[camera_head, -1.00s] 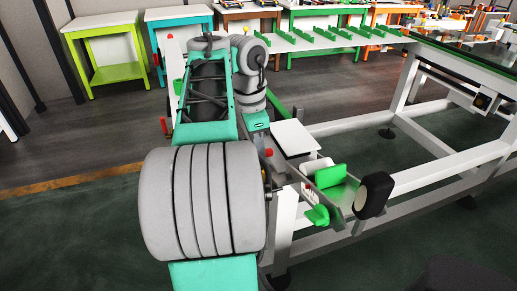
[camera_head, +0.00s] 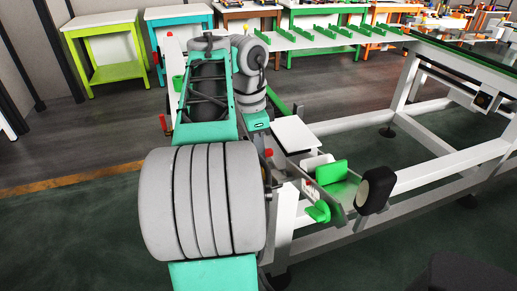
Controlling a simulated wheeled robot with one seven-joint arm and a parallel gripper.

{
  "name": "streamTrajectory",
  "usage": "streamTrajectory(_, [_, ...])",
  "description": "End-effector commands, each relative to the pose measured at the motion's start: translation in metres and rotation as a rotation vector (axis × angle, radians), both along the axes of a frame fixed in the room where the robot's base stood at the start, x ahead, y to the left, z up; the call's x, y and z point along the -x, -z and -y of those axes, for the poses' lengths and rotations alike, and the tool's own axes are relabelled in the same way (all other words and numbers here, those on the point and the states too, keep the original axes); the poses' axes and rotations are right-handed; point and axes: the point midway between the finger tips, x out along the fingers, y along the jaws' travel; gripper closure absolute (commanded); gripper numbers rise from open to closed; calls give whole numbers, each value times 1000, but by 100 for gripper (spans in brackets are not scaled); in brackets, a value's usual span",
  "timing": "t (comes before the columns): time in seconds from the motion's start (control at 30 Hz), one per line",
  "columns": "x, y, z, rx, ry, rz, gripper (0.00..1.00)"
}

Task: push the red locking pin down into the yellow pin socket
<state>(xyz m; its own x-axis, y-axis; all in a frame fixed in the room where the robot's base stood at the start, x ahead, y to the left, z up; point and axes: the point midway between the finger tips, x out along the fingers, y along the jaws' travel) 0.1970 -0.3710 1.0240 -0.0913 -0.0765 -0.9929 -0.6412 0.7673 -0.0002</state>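A small red knob (camera_head: 268,153), which may be the red locking pin, shows upright just right of my large grey arm joint, beside a grey metal bar. Another small red piece (camera_head: 164,124) shows at the left of my arm, by a white post. I cannot tell for sure which of them is the pin. The yellow pin socket cannot be made out. My arm rises through the middle left and bends back down. I cannot make out my gripper's fingers, so what they hold is not shown.
A white rack frame (camera_head: 440,168) with low rails fills the right side. Green blocks (camera_head: 331,173), a white plate (camera_head: 295,135) and a black-and-white padded part (camera_head: 376,190) stand right of my arm. Workbenches (camera_head: 105,50) line the back. The dark floor at front left is clear.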

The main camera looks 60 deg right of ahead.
Motion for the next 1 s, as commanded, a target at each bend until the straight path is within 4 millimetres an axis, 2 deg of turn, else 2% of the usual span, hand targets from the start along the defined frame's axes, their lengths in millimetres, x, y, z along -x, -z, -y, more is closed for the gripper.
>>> streamTrajectory(0.7, [0,5,0,0,0,0,100])
streamTrajectory(0.73, [0,5,0,0,0,0,82])
streamTrajectory(1.0, [0,5,0,0,0,0,60])
